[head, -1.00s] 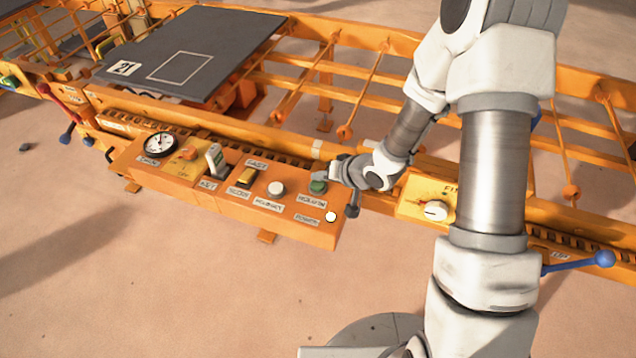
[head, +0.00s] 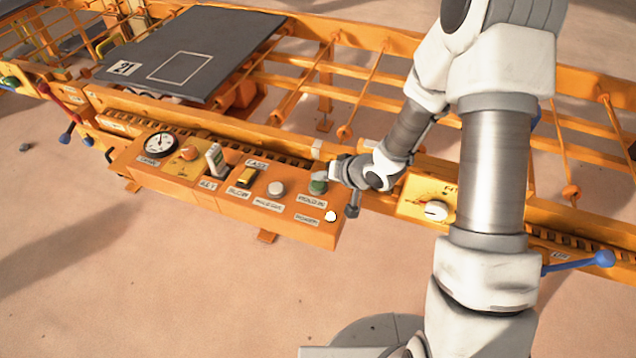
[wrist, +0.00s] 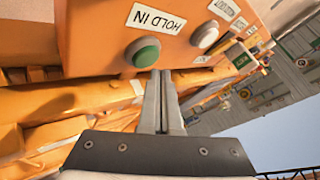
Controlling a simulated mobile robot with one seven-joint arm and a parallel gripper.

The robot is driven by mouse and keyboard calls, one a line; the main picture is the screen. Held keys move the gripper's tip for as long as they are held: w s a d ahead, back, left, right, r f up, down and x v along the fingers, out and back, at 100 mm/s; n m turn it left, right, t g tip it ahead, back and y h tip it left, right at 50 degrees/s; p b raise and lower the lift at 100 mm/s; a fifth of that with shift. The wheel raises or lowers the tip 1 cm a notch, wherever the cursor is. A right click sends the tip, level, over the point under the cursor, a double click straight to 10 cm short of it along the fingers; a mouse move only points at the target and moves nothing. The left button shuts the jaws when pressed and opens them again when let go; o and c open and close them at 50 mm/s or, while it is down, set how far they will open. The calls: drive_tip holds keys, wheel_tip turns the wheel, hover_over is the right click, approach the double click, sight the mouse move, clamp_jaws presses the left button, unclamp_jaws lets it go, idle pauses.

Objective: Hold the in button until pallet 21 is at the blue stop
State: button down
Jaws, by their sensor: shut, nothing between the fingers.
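Pallet 21 (head: 230,45), a dark grey slab with a white square outline and a "21" label, lies on the orange conveyor frame at the upper left of the head view. The green HOLD IN button (head: 318,187) is at the right end of the orange control box; it also shows in the wrist view (wrist: 145,52). My gripper (head: 322,175) is shut and empty, with its fingertips (wrist: 160,75) right by the button. I cannot tell if they touch it. A blue-knobbed lever (head: 600,258) is on the right of the frame; I cannot tell whether it marks the blue stop.
The control box (head: 170,182) carries a gauge (head: 160,144), an orange knob (head: 189,153), a key switch (head: 214,158) and a white button (head: 276,188). A yellow box with a white dial (head: 435,210) stands right of my gripper. Open rollers lie right of the pallet.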

sight(321, 187)
drive_tip(key=shift+f, duration=0.45)
drive_tip(key=shift+f+b, duration=0.5)
idle(1.6)
idle(3.4)
drive_tip(key=shift+r+p, duration=0.95)
drive_tip(key=shift+r, duration=0.05)
wheel_tip(321, 187, up, 5)
drive_tip(key=p, duration=0.4)
drive_tip(key=shift+p, duration=0.4)
